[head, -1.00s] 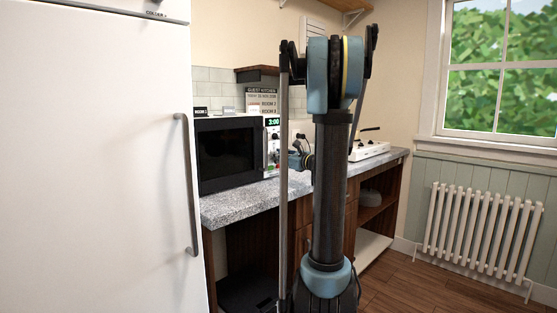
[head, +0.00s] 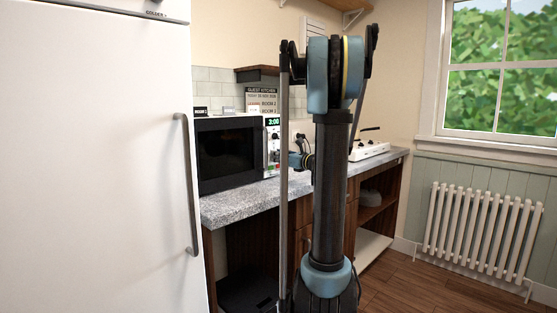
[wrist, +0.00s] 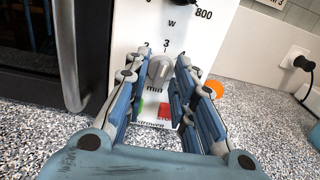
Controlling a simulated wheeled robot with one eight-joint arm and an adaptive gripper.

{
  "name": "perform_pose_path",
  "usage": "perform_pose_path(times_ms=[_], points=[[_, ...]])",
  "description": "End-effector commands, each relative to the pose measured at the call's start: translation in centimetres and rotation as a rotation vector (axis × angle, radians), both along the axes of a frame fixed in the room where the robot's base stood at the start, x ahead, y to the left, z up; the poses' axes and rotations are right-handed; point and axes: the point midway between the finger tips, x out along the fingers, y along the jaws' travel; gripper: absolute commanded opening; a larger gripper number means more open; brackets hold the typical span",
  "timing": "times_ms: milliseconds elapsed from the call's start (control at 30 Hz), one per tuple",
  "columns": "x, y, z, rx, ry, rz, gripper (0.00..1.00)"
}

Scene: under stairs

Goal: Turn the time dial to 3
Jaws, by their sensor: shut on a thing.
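The microwave (head: 226,155) stands on the speckled counter. Its green display (head: 273,122) appears to read 3:00. In the wrist view the grey time dial (wrist: 160,69) is on the white control panel, above the word "min". Its pointer is tilted a little right of straight up, toward the printed 3. My gripper (wrist: 159,74) has one blue finger on each side of the dial and is shut on it. The exact finger contact is hard to see. In the head view, my arm hides part of the area beside the panel.
The power dial (wrist: 159,4) is above, partly cut off. Green (wrist: 140,108) and red (wrist: 165,112) buttons lie below, partly hidden by the fingers. A plug in a wall socket (wrist: 298,58) is at the right. A white fridge (head: 95,170) fills the left of the head view.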

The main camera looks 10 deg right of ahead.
Motion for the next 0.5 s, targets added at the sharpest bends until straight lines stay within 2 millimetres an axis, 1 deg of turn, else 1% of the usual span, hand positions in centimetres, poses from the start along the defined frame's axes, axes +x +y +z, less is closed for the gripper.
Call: perform_pose_path(times_ms=[367,500], points=[[-0.08,-0.04,-0.04,-0.001,0.000,0.000,0.29],[-0.72,-0.54,-0.03,-0.001,0.000,-0.001,0.29]])
